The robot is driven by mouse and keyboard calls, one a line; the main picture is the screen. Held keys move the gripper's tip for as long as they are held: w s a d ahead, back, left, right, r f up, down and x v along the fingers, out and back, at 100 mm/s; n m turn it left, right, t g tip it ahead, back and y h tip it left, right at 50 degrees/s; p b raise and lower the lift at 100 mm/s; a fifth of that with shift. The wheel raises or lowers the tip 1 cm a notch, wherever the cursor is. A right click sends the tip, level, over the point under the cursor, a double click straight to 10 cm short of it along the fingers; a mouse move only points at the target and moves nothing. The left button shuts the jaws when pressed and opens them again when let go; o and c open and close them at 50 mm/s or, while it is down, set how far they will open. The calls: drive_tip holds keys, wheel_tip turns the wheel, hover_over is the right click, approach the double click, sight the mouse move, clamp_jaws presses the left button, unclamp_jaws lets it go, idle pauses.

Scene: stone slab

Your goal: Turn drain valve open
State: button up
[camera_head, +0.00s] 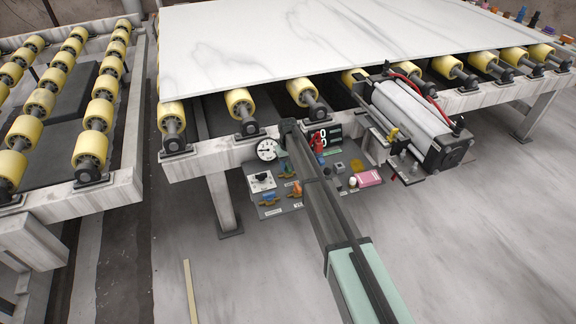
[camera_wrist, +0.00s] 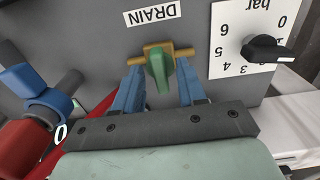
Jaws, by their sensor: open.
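The drain valve has a green handle (camera_wrist: 159,72) on a brass body (camera_wrist: 185,53), below a white label (camera_wrist: 152,13) reading DRAIN in the wrist view. The handle stands crosswise to the body's left-right line. My gripper (camera_wrist: 158,80) has two blue fingers, open, one on each side of the handle. A narrow gap shows at each side, and I cannot tell whether either finger touches it. In the head view my arm crosses in front of the grey valve panel (camera_head: 280,209), and my fingertips cannot be made out there.
A white bar dial with a black knob (camera_wrist: 268,50) sits right of the valve. A blue knob (camera_wrist: 28,77) and red parts stand close on the left. In the head view, the slab (camera_head: 300,40) on yellow rollers and a cylinder unit (camera_head: 410,110) are above and right.

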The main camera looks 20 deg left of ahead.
clamp_jaws()
drive_tip(key=shift+m, duration=0.3)
idle(0.3)
drive_tip(key=m, duration=0.3)
drive_tip(key=shift+m, duration=0.3)
drive_tip(key=m, duration=0.4)
drive_tip(key=shift+m, duration=0.3)
drive_tip(key=m, duration=0.4)
drive_tip(key=shift+m, duration=2.5)
